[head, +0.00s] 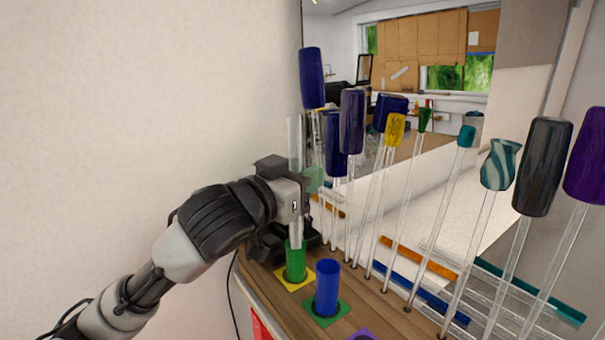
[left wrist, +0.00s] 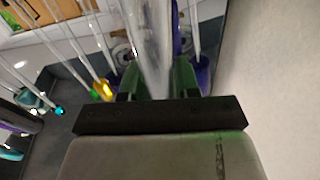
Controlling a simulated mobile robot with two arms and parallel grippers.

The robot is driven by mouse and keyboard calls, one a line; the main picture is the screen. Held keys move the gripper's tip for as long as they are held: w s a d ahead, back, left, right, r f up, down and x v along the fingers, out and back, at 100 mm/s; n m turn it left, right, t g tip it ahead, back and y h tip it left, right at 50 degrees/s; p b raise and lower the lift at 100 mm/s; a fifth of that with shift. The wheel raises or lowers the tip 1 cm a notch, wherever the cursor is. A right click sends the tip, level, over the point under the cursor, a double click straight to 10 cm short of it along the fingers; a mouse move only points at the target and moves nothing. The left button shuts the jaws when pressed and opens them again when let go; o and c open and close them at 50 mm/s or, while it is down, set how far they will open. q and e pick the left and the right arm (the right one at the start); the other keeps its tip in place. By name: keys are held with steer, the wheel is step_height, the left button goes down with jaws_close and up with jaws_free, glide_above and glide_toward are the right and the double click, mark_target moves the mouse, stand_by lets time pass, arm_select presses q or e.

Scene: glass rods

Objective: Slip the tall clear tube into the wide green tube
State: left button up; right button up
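The tall clear tube (head: 294,135) stands upright in my left gripper (head: 302,184), which is shut on it around its middle. In the left wrist view the clear tube (left wrist: 152,45) runs between the two green finger pads (left wrist: 158,82). The wide green tube (head: 296,264) stands upright on a yellow square at the left of the wooden shelf. The clear tube's lower end meets the green tube's mouth from above. I cannot tell how far inside it is. My right gripper is not in view.
A blue tube (head: 327,287) stands on a green square (head: 326,312) just right of the green tube. Several clear rods with coloured tops, such as a dark one (head: 542,165), stand along the shelf to the right. A plain wall (head: 150,100) is on the left.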

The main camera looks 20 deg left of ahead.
arm_select(q)
steer(key=o, duration=0.4)
steer(key=shift+c, duration=0.2)
